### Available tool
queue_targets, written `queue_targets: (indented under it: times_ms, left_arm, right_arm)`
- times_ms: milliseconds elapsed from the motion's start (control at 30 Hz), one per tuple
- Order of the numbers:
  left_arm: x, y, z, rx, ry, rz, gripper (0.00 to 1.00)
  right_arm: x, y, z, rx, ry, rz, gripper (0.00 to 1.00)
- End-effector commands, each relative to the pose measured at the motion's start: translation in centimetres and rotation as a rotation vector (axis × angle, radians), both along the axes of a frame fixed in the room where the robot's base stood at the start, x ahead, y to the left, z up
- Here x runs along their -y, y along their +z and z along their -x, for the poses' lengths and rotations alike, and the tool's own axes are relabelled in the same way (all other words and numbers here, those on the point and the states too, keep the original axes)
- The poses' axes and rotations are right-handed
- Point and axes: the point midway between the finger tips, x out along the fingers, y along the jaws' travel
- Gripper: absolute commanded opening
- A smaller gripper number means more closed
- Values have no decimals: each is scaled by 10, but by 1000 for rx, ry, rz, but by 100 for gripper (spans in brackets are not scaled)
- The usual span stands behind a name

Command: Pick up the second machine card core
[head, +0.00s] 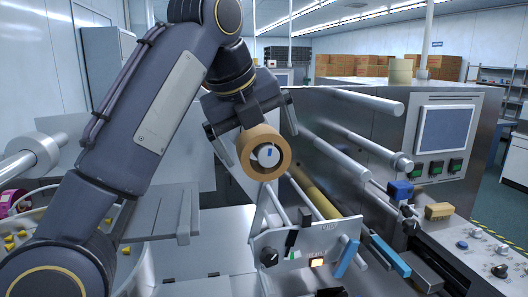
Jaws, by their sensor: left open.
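A tan, ring-shaped card core (244,160) sits around a pale hub with a small blue mark, near the middle of the head view. My left gripper (252,138) is just above and behind the core, with its jaws open and a finger to either side. The core overlaps part of the gripper in the picture, so I cannot tell whether the fingers touch it. My right gripper is not in view.
Long metal rollers (352,101) reach out from the machine on the right, beside a screen panel (445,130). A control box (310,248) with a black knob stands below the core. A grey plate (150,212) lies at left.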

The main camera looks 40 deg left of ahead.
Motion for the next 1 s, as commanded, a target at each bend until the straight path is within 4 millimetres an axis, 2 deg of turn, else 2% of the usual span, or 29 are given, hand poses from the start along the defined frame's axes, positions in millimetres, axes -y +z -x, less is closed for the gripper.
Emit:
queue_targets:
  times_ms: [300,633,1000]
  left_arm:
    - [-3,-37,-22,-2,2,-1,100]
    - [-3,-43,-26,1,1,2,99]
    - [-3,-42,-26,1,0,1,50]
  right_arm:
    - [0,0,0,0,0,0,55]
    - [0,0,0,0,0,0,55]
    - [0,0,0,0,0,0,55]
